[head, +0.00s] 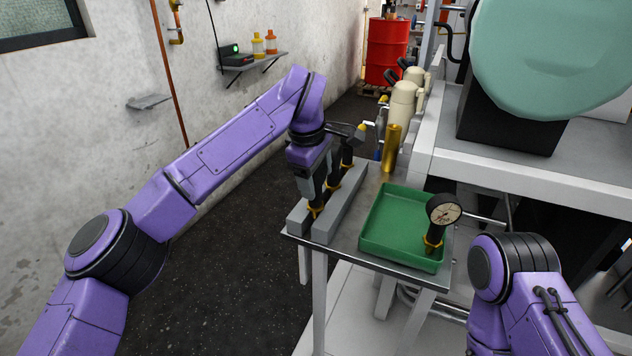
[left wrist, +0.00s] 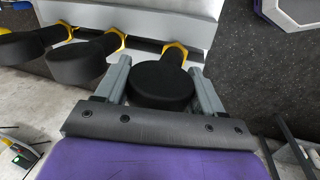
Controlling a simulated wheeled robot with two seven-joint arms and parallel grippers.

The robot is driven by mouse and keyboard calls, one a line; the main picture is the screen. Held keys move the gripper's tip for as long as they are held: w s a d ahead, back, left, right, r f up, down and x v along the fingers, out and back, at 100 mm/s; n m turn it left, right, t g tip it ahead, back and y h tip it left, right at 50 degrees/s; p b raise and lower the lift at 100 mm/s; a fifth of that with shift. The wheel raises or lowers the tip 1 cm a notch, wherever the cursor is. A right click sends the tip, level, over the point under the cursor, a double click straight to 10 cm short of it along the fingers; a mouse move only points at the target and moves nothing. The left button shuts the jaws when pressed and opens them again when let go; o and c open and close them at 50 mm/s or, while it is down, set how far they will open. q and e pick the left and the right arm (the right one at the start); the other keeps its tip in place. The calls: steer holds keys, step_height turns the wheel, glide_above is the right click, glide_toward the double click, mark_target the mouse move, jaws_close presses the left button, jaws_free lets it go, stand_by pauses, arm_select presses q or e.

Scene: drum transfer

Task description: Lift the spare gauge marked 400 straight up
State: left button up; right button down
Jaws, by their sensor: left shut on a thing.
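My left gripper (head: 312,184) is over the near end of a grey slotted rack (head: 345,207) on the table. In the left wrist view its two fingers (left wrist: 162,72) are closed on the sides of a round black gauge head (left wrist: 160,88). This gauge has a yellow collar (left wrist: 176,52) at the rack. Two more black gauges, one of them here (left wrist: 78,62), stand beside it in a row. The gauge faces are turned away, so I cannot read the mark 400. My right gripper is out of view.
A brass cylinder (head: 391,148) stands behind the tray. A grey machine bench (head: 520,172) borders the table on the right.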

arm_select(q)
step_height(320, 180, up, 2)
steer(key=shift+r, duration=0.15)
steer(key=s+r+b, duration=0.3)
steer(key=s+r, duration=0.6)
steer(key=s, duration=0.5)
step_height(320, 180, down, 6)
steer(key=b, duration=0.3)
